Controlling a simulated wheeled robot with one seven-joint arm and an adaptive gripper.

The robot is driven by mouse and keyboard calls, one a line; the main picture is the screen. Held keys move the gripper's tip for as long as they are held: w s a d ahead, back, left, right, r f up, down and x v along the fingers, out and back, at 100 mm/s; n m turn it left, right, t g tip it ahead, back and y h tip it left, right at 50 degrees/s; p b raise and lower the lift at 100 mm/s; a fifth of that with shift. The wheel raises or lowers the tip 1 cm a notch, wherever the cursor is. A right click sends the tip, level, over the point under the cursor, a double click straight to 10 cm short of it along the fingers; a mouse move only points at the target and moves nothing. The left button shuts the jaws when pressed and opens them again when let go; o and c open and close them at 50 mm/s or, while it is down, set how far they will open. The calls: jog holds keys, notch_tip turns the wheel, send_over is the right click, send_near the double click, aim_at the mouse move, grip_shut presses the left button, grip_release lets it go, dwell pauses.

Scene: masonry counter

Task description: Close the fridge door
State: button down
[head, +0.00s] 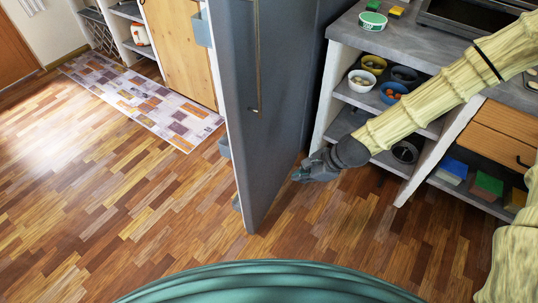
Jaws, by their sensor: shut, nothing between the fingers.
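The fridge door (268,140) is a tall dark grey panel standing open in the middle of the head view, seen at a steep angle. Its long handle (257,70) is on the face toward the right, and pale door bins (203,29) show along its left side. The fridge body is mostly hidden behind the door. My gripper (300,175) is shut and empty, low on the right side of the door. It is close to the door's face; I cannot tell whether it touches. My arm reaches in from the right.
A masonry counter (440,48) with open shelves stands at the right, close to my arm. Bowls (361,80) and coloured boxes (486,186) sit on its shelves. A patterned rug (150,105) lies at the left. The wooden floor (120,210) at the left and front is clear.

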jog(key=w+r+m+t+y+b, duration=0.1)
jog(key=w+r+m+y+b, duration=0.15)
jog(key=w+r+m, duration=0.4)
jog(key=n, duration=0.2)
send_near(258, 149)
notch_tip(258, 149, down, 3)
jog(key=a, duration=0.2)
jog(key=shift+w+a+f, duration=0.25)
jog(key=shift+w+a, duration=0.15)
jog(key=shift+w, duration=0.35)
